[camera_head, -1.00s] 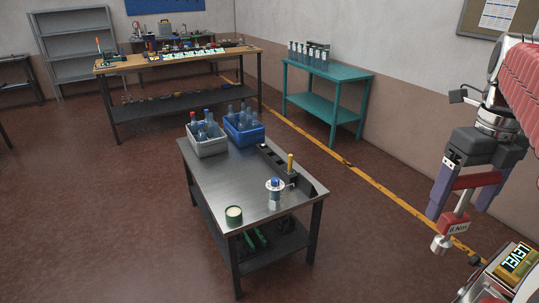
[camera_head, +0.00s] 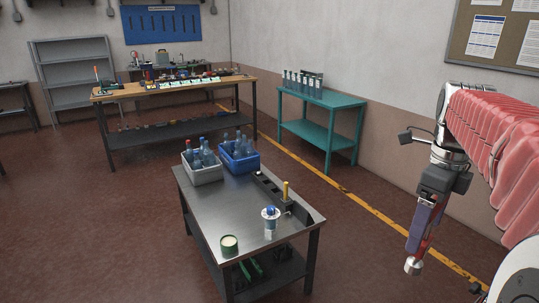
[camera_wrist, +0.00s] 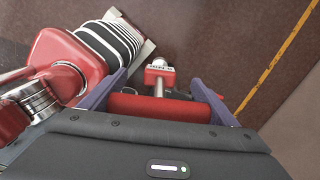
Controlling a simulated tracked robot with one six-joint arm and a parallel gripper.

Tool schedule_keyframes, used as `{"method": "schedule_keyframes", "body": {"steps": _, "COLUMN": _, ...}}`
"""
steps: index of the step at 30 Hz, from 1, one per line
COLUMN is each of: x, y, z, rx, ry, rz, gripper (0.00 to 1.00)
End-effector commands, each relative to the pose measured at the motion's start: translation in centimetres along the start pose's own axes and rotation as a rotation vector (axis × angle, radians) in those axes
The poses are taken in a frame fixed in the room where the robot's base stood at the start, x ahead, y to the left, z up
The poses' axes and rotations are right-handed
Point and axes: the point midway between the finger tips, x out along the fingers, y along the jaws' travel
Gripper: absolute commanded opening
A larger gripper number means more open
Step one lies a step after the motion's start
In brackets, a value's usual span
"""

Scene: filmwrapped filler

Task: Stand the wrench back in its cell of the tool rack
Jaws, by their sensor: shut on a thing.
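My gripper (camera_head: 423,222) hangs at the right of the head view, beyond the steel table. It is shut on the red wrench (camera_head: 426,243), whose silver head points down. In the wrist view the wrench's red handle (camera_wrist: 160,107) lies across between the purple fingers of my gripper (camera_wrist: 158,84), and its labelled end points away. A dark rack (camera_head: 265,184), which looks like the tool rack, lies along the right side of the steel table. A yellow-handled tool (camera_head: 285,190) stands in it. Its cells are too small to tell apart fully.
The steel table (camera_head: 225,205) also carries a grey crate (camera_head: 206,175) and a blue crate (camera_head: 240,164) of bottles, a green tin (camera_head: 229,244) and a white-and-blue container (camera_head: 270,218). A teal table (camera_head: 320,98) stands behind. Floor between table and gripper is clear.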

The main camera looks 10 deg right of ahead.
Motion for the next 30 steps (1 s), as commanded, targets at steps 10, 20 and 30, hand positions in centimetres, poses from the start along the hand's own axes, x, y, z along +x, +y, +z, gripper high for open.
{"method": "schedule_keyframes", "body": {"steps": 10, "x": 4.3, "y": -0.4, "z": 6.7, "rx": -0.585, "ry": 0.001, "rz": 0.001, "gripper": 0.41}}
{"method": "schedule_keyframes", "body": {"steps": 20, "x": 8.5, "y": 0.4, "z": 12.9, "rx": -1.140, "ry": 0.001, "rz": 0.001, "gripper": 0.41}}
{"method": "schedule_keyframes", "body": {"steps": 30, "x": 13.1, "y": 2.5, "z": 19.1, "rx": -1.714, "ry": 0.001, "rz": 0.000, "gripper": 0.41}}
